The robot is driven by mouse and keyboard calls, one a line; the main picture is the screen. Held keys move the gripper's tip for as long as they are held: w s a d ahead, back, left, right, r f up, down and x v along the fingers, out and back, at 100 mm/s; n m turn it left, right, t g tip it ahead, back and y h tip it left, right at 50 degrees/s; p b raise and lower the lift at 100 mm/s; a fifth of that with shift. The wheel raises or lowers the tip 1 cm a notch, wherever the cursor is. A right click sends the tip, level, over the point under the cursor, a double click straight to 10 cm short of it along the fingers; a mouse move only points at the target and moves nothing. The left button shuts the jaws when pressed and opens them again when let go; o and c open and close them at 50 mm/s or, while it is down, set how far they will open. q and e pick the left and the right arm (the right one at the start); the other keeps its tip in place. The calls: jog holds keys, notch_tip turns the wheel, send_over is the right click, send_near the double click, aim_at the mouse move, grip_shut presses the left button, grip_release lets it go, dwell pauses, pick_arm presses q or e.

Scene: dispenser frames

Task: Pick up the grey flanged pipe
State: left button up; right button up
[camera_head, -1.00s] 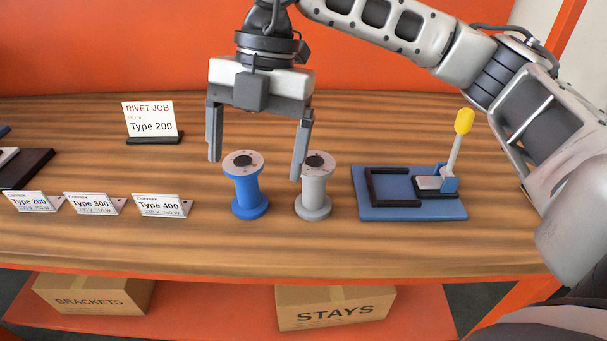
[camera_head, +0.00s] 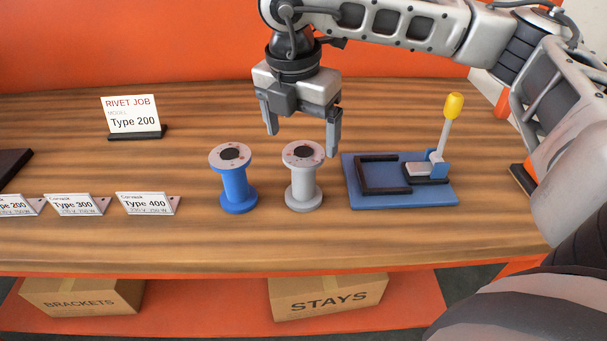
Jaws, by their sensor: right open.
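The grey flanged pipe (camera_head: 303,178) stands upright on the wooden table, between a blue flanged pipe and a blue fixture. Its whole length shows in the head view, with a dark round opening on its top flange. My right gripper (camera_head: 301,144) is open and empty, pointing down. Its fingers appear on either side of the pipe's top in the picture, and the gripper seems above or behind the pipe; the exact depth is hard to tell. No contact shows. My left gripper is not in view.
The blue flanged pipe (camera_head: 236,180) stands close on the left. The blue fixture (camera_head: 440,196) with a yellow-tipped lever (camera_head: 453,106) is on the right. A Rivet Job sign (camera_head: 131,116) and several type cards (camera_head: 145,203) stand to the left. The table front (camera_head: 230,245) is clear.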

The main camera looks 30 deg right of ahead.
aim_at(303, 152)
jog(key=f, duration=0.3)
jog(key=f+p, duration=0.1)
jog(key=f, duration=0.1)
jog(key=shift+d+f, duration=0.1)
jog(key=shift+d, duration=0.15)
jog(key=shift+c, duration=0.3)
jog(key=c, duration=1.6)
grip_shut()
